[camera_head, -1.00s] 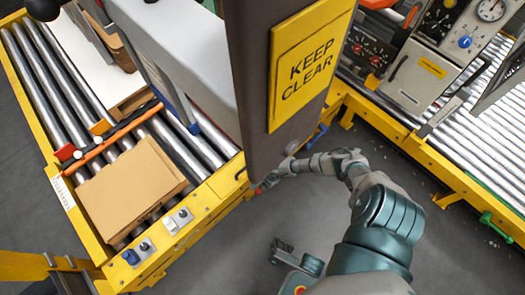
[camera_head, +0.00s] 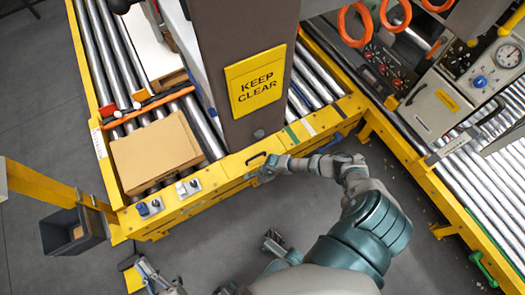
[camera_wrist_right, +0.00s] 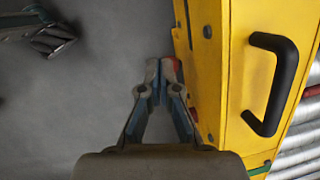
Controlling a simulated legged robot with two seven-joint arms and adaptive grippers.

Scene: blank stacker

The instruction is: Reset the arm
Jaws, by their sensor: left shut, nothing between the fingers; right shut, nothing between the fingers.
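My right arm reaches in from the lower right of the head view, and its gripper (camera_head: 256,179) is beside the yellow conveyor frame, near a black handle (camera_head: 255,158). In the right wrist view this gripper (camera_wrist_right: 160,65) is shut and empty, with its tips together. The black handle (camera_wrist_right: 272,85) is to its right on the yellow panel (camera_wrist_right: 225,60). I cannot tell whether the fingertips touch the frame. My left gripper (camera_head: 143,266) is low at the left of the head view, shut, with nothing seen in it. It is above grey floor, apart from the conveyor.
A cardboard box (camera_head: 155,152) lies on the left rollers. A dark post with a KEEP CLEAR sign (camera_head: 255,85) rises behind the frame. A control panel (camera_head: 430,105) and another roller line (camera_head: 480,190) are at the right. A dark bin (camera_head: 72,232) hangs at the left. Grey floor lies between.

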